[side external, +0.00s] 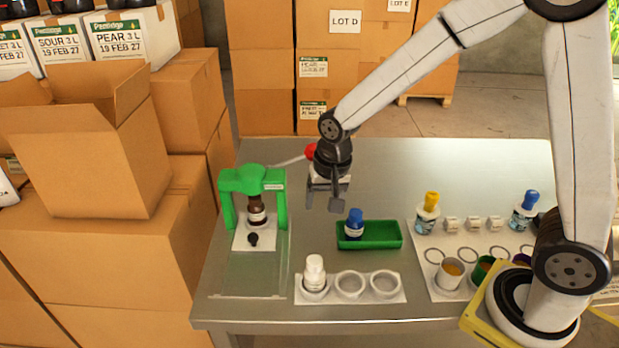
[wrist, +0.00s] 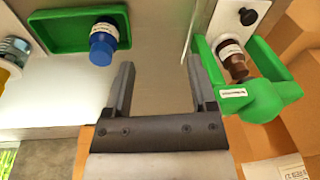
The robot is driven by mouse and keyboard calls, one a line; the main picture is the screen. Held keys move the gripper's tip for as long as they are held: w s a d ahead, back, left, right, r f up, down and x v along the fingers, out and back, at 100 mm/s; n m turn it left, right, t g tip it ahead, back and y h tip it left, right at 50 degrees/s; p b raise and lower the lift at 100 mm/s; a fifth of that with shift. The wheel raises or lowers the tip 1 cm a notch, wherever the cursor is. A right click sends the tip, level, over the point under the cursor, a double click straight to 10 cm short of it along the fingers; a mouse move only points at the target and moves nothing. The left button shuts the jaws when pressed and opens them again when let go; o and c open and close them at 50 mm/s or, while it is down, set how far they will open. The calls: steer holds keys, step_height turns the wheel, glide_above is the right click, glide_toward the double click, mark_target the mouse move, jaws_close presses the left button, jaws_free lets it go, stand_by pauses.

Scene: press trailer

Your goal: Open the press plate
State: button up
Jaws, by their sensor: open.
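The green press (side external: 253,180) stands at the left of the metal table; it also shows at the right of the wrist view (wrist: 268,98). A grey lever (side external: 290,160) with a red knob (side external: 311,150) reaches right from its top, the knob partly behind my wrist. A brown bottle (side external: 256,212) is inside the press frame, also seen in the wrist view (wrist: 232,62). A white plate (side external: 241,243) with a black knob (side external: 253,239) lies at its base. My gripper (side external: 322,200) is open and empty, pointing down, right of the press and apart from it.
A green tray (side external: 385,236) holds a blue-capped bottle (side external: 354,222). A white holder (side external: 368,297) with a white bottle (side external: 314,272) stands in front. Droppers and cups sit on a board (side external: 425,262) at right. Cardboard boxes (side external: 90,160) crowd the left.

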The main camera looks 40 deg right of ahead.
mark_target(252, 236)
steer(key=shift+w+a+f+m+g, duration=0.25)
steer(key=shift+w+a+f+m, duration=0.2)
steer(key=shift+w+a+m, duration=1.4)
steer(key=shift+w+a+f+m+g, duration=0.3)
steer(key=shift+w+a+f+m, duration=0.1)
steer(key=shift+w+a+m, duration=1.5)
steer(key=shift+w+a+f+m+g, duration=0.25)
steer(key=shift+w+a+f+m, duration=0.2)
steer(key=shift+w+a+m, duration=1.25)
steer(key=shift+w+d+f, duration=0.15)
steer(key=shift+w+d, duration=0.15)
steer(key=shift+w, duration=0.05)
steer(key=shift+f, duration=3.75)
jaws_close()
